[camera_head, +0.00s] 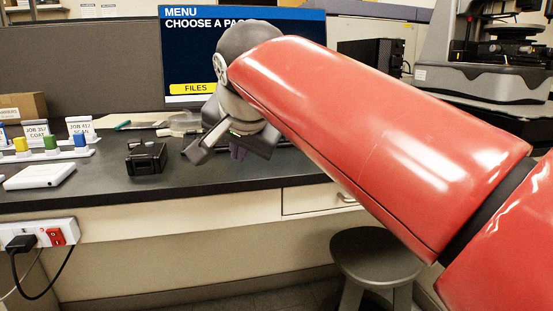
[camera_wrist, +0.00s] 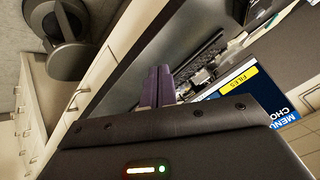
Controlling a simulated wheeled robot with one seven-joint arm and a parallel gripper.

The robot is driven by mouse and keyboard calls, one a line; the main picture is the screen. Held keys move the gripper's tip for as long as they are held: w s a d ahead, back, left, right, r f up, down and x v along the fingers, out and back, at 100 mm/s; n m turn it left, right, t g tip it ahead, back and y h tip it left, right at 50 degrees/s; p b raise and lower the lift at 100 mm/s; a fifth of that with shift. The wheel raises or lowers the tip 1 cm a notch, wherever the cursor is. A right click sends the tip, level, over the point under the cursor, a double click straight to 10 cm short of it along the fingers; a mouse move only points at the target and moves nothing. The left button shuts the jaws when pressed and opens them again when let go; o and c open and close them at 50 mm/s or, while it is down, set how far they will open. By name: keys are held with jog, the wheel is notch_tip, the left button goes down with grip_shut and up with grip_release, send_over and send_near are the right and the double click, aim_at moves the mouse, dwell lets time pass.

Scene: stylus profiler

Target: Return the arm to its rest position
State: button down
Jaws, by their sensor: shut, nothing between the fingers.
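My red arm reaches from the lower right of the head view up and left over the dark bench. Its wrist is bent down in front of the monitor. My gripper (camera_head: 238,152) hangs above the bench near its front edge, partly hidden by the wrist. In the wrist view the purple fingers of my gripper (camera_wrist: 158,84) are together, with nothing between them. The monitor (camera_head: 190,50) shows a menu with a yellow FILES button (camera_head: 194,88); it also shows in the wrist view (camera_wrist: 262,92).
A black device (camera_head: 146,158) sits on the bench left of my gripper. A white box (camera_head: 40,174) and a rack with coloured blocks (camera_head: 75,154) are further left. An instrument (camera_head: 490,80) stands at the back right. A stool (camera_head: 375,255) stands below the bench.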

jog(key=s+d+f+n+g+h, duration=0.1)
jog(key=s+d+f, duration=0.3)
jog(key=d+f, duration=0.3)
jog(key=s+d+f+n+h, duration=0.1)
jog(key=s+d+f, duration=0.3)
jog(key=d+f, duration=0.3)
jog(key=s+d+f+n+g, duration=0.2)
jog(key=s+d+f, duration=0.5)
jog(key=s+f, duration=0.3)
notch_tip(320, 180, down, 3)
jog(key=shift+s+d+f, duration=0.1)
jog(key=shift+s+d, duration=0.2)
jog(key=shift+s, duration=0.1)
